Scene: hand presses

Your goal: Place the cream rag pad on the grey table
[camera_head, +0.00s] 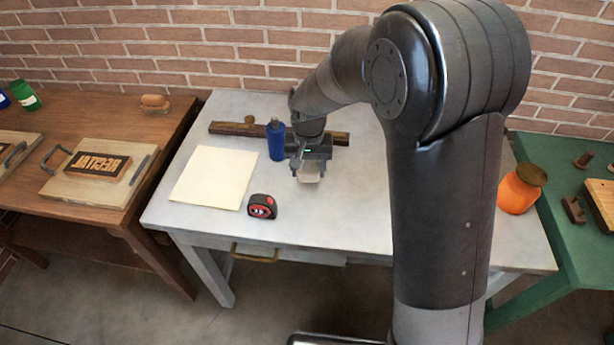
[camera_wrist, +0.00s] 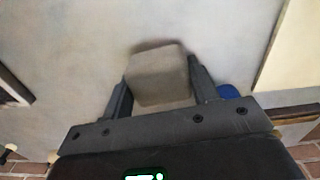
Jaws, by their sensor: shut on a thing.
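My gripper (camera_head: 308,170) is over the grey table (camera_head: 350,215), to the right of the blue bottle. It is shut on the cream rag pad (camera_head: 308,176), a small block that looks greyish cream. In the wrist view the rag pad (camera_wrist: 157,75) sits between the two fingers of my gripper (camera_wrist: 160,88), with the grey table (camera_wrist: 70,40) behind it. A dark shadow lies along the pad's edge. I cannot tell whether the pad touches the tabletop.
Close by on the grey table are a blue bottle (camera_head: 276,140), a cream sheet (camera_head: 214,178), a red and black tape measure (camera_head: 262,206) and a dark wooden bar (camera_head: 228,129). An orange jar (camera_head: 520,190) stands at the right. The front middle of the table is clear.

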